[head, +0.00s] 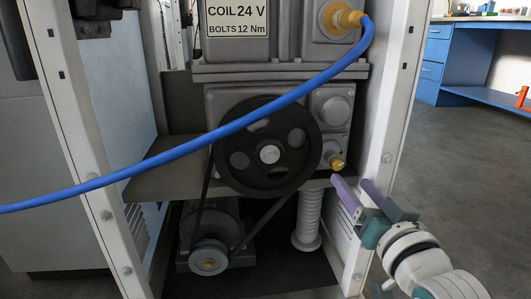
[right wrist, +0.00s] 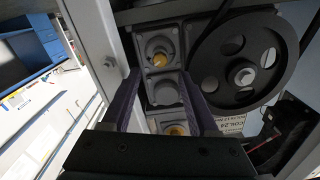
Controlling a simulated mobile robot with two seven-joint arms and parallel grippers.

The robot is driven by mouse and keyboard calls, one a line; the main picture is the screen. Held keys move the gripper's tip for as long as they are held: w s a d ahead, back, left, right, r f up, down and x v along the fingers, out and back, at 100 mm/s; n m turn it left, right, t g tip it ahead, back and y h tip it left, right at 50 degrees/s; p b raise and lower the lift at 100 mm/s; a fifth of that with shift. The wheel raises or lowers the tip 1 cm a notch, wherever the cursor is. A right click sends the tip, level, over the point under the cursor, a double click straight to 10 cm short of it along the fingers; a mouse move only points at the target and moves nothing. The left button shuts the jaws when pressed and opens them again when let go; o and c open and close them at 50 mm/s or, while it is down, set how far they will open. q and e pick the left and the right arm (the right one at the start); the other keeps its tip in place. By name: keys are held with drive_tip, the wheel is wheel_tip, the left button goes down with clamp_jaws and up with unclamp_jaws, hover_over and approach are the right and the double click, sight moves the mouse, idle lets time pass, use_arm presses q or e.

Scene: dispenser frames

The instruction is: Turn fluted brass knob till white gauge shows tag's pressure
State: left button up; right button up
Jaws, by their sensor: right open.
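A small brass-coloured knob (head: 337,163) sticks out low on the right of the grey housing, beside the black wheel. It also shows in the right wrist view (right wrist: 159,60); its fluting is too small to make out. My right gripper (head: 350,184) is open, its purple fingers below and to the right of the knob, apart from it. In the right wrist view the fingers (right wrist: 160,80) stand either side of the housing's column of round bosses, with nothing between them held. No white gauge shows, and no tag with a pressure. My left gripper is out of view.
A blue hose (head: 200,145) crosses in front of the black spoked wheel (head: 240,160) to an upper brass fitting (head: 345,18). A plate (head: 237,18) reads "COIL 24 V, BOLTS 12 Nm". White frame posts (head: 394,110) flank the machine. Open floor lies right, before a blue bench (head: 465,60).

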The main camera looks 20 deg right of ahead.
use_arm(q)
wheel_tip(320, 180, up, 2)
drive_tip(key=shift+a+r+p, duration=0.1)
drive_tip(key=shift+p, duration=0.55)
use_arm(e)
drive_tip(key=v, duration=0.4)
